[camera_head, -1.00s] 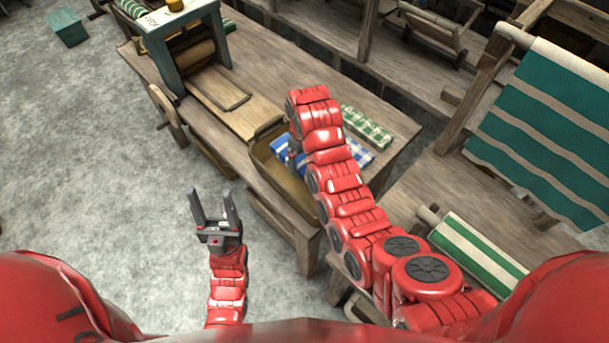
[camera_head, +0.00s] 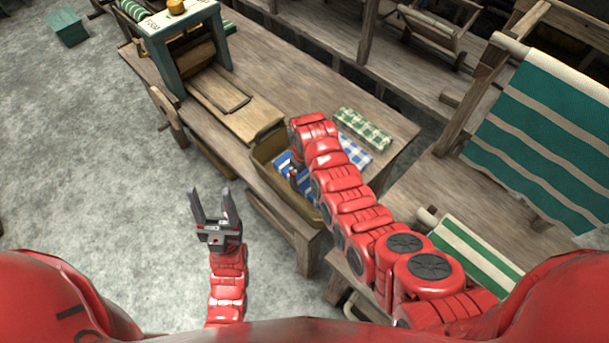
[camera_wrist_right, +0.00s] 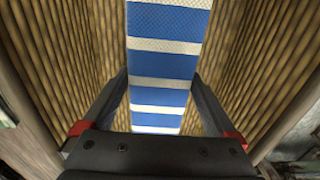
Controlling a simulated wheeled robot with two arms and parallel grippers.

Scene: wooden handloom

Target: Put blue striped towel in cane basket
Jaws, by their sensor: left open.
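The blue and white striped towel (camera_head: 284,165) is inside the cane basket (camera_head: 268,147), partly hidden by my right arm. In the right wrist view the towel (camera_wrist_right: 165,62) runs lengthwise between ribbed cane walls (camera_wrist_right: 255,60). My right gripper (camera_wrist_right: 160,78) points down into the basket, its fingers apart on either side of the towel. A gap shows beside the right-hand finger. In the head view my right gripper (camera_head: 296,178) is mostly hidden by its arm. My left gripper (camera_head: 215,190) is open and empty, over the floor left of the table.
A blue checked cloth (camera_head: 354,150) and a green checked cloth (camera_head: 362,128) lie on the wooden table (camera_head: 300,78) beyond the basket. A teal-framed press (camera_head: 158,55) stands at the far left end. A green striped cloth hangs (camera_head: 545,130) at the right.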

